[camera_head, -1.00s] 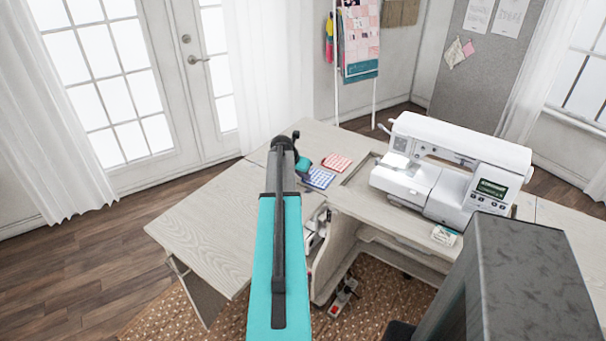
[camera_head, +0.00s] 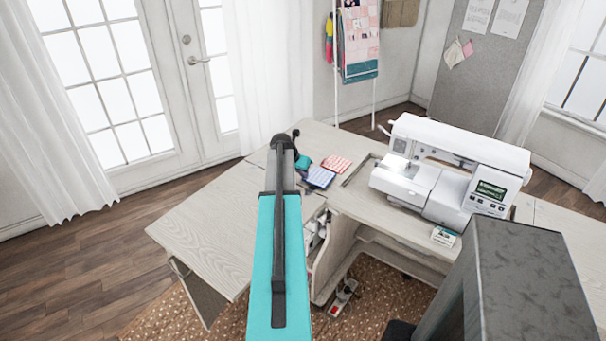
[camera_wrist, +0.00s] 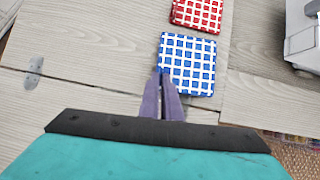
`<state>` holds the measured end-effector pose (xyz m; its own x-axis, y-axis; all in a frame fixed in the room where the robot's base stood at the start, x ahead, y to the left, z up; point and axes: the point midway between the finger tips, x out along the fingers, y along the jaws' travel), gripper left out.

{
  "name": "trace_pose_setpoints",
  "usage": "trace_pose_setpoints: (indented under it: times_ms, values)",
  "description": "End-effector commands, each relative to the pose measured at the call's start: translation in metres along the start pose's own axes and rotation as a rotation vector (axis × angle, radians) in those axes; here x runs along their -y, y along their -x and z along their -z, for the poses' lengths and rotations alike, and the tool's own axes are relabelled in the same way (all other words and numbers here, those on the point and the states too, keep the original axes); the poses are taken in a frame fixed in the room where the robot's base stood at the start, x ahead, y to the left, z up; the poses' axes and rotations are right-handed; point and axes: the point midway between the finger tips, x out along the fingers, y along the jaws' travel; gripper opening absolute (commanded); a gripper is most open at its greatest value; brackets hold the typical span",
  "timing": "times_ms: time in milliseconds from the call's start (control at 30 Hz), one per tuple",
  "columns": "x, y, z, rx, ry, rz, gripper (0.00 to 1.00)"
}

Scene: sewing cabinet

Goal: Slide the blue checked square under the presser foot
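The blue checked square (camera_wrist: 188,64) lies on the cabinet top, and it also shows in the head view (camera_head: 319,177). My gripper (camera_wrist: 162,84) has its two purple fingers close together, with their tips at the near left edge of the square. Whether the tips pinch the cloth or only lie at its edge I cannot tell. In the head view my arm hides most of the gripper. The white sewing machine (camera_head: 462,160) stands to the right on the cabinet. Its needle area (camera_head: 399,160) is at its left end; the presser foot is too small to make out.
A red checked square (camera_wrist: 197,14) lies just beyond the blue one and shows in the head view (camera_head: 336,163). A small box (camera_head: 444,236) sits before the machine. The cabinet top (camera_head: 215,215) is clear at left.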

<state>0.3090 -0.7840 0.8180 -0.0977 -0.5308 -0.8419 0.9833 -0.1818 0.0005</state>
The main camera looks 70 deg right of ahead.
Motion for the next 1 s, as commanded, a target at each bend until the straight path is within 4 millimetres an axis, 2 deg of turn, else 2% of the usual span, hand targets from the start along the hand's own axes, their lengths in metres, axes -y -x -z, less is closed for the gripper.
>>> trace_pose_setpoints:
  times_ms: [600,1000]
  values:
    - [-0.001,0.029,-0.018,0.0,0.001,0.0,0.0]
    - [-0.001,0.03,-0.018,0.0,0.001,-0.001,0.0]
